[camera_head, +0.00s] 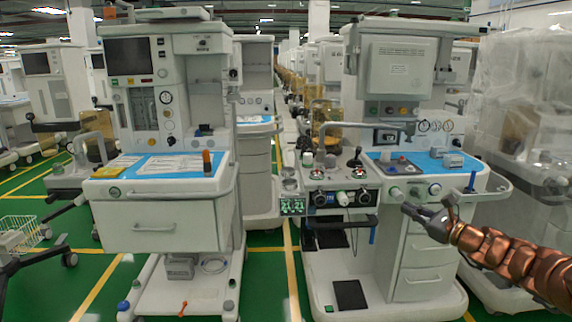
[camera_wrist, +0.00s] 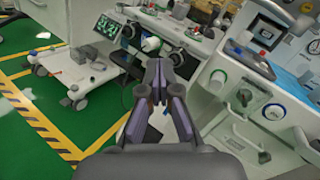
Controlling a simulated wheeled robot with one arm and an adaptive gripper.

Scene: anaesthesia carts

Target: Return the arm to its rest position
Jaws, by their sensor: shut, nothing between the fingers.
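My arm, copper-coloured, reaches in from the right edge of the head view. My gripper (camera_head: 408,208) is at its end, pointing left, in front of the right anaesthesia cart (camera_head: 425,225). In the wrist view my gripper (camera_wrist: 154,68) has its fingertips together, with nothing between them. It appears near the cart's front panel with its knobs, but I cannot tell the exact gap. A green knob (camera_head: 395,193) and a white dial (camera_head: 435,189) sit on the cart's front edge near the gripper.
A second anaesthesia cart (camera_head: 160,215) with a blue work surface stands at the left. A plastic-wrapped machine (camera_head: 520,130) stands behind my arm at the right. Green floor (camera_head: 265,285) with yellow lines shows between the carts. A wire basket (camera_head: 20,232) is at the far left.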

